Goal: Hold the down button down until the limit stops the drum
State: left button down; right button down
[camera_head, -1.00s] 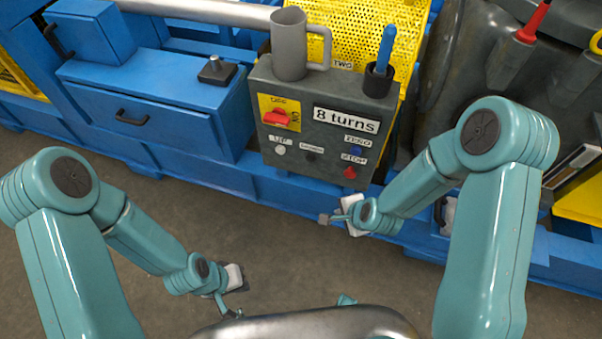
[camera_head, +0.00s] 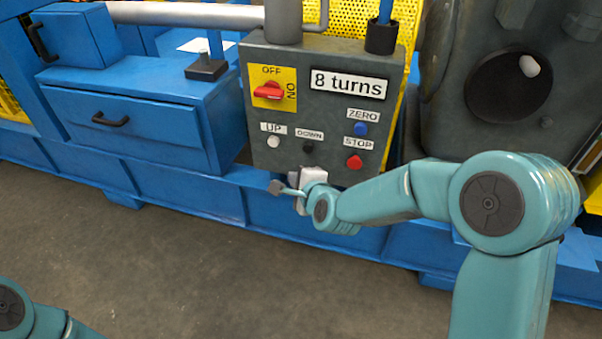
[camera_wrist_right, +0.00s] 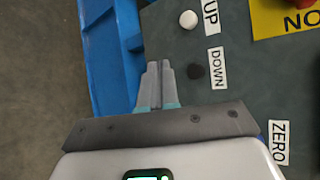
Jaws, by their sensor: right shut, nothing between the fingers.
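The grey control box (camera_head: 312,110) carries a black DOWN button (camera_head: 308,146) beneath its label. The black button also shows in the right wrist view (camera_wrist_right: 195,71), beside the DOWN label (camera_wrist_right: 216,68). My right gripper (camera_head: 278,188) is below the box's lower edge in the head view. In the right wrist view its fingertips (camera_wrist_right: 159,66) are together and empty, to the left of the DOWN button and apart from it in the picture. Only part of my left arm (camera_head: 30,315) shows at the lower left; its gripper is out of view.
The white UP button (camera_head: 273,142), blue ZERO button (camera_head: 361,129), red STOP button (camera_head: 354,161) and red rotary switch (camera_head: 267,90) share the panel. A sign (camera_head: 348,84) reads 8 turns. A blue drawer unit (camera_head: 140,128) stands left. Floor in front is clear.

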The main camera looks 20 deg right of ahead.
aim_at(308, 148)
pick_arm(q)
jog(key=shift+f+b, duration=0.35)
jog(key=shift+f, duration=0.5)
pick_arm(e)
jog(key=shift+a+f, duration=0.1)
jog(key=shift+f, duration=0.35)
pick_arm(q)
jog(key=shift+w, duration=0.1)
pick_arm(e)
jog(key=shift+w+f, duration=0.1)
jog(key=shift+w, duration=0.1)
pick_arm(q)
jog(key=shift+w+f, duration=0.2)
jog(key=shift+f, duration=0.05)
pick_arm(e)
jog(key=w+d, duration=0.5)
jog(key=w, duration=0.2)
dwell(0.9)
